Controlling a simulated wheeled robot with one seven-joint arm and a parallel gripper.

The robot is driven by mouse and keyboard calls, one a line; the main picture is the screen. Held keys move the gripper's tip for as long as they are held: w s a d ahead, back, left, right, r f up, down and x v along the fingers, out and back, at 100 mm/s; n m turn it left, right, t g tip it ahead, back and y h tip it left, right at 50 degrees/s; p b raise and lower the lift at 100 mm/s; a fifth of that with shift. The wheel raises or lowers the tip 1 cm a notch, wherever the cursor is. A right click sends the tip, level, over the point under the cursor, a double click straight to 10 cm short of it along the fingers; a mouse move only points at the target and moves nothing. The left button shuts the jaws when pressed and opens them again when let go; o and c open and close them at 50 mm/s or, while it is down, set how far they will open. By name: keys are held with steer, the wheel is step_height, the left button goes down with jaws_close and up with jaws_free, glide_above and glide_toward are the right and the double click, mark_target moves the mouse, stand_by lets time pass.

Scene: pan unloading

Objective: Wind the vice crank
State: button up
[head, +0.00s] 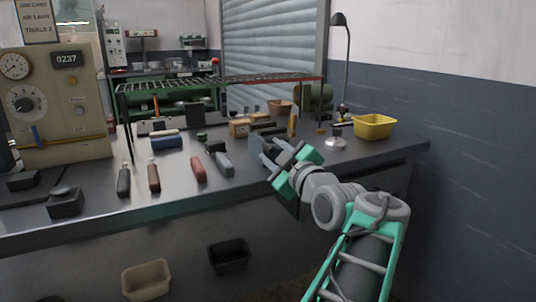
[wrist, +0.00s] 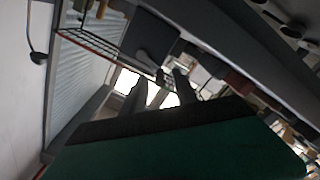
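A blue-grey block (head: 257,151), which looks like part of the vice, stands near the front edge of the bench, just left of my gripper (head: 279,155). My gripper is close to it and covers part of that area in the head view. I cannot tell whether they touch. No crank can be made out clearly; it may be hidden behind my gripper. In the wrist view, two grey fingers of my gripper (wrist: 160,88) stand apart with bright background between them, and I see nothing held.
The dark bench (head: 232,190) carries several handled tools, a wire rack (head: 220,80), a yellow bin (head: 375,126) and a lamp (head: 345,60). A gauge panel (head: 50,105) stands at left. Two bins (head: 147,279) (head: 229,256) sit below the bench.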

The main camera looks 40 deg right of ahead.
mark_target(273, 152)
steer(key=shift+x, duration=1.5)
steer(key=shift+c, duration=0.4)
jaws_close()
steer(key=shift+f, duration=0.1)
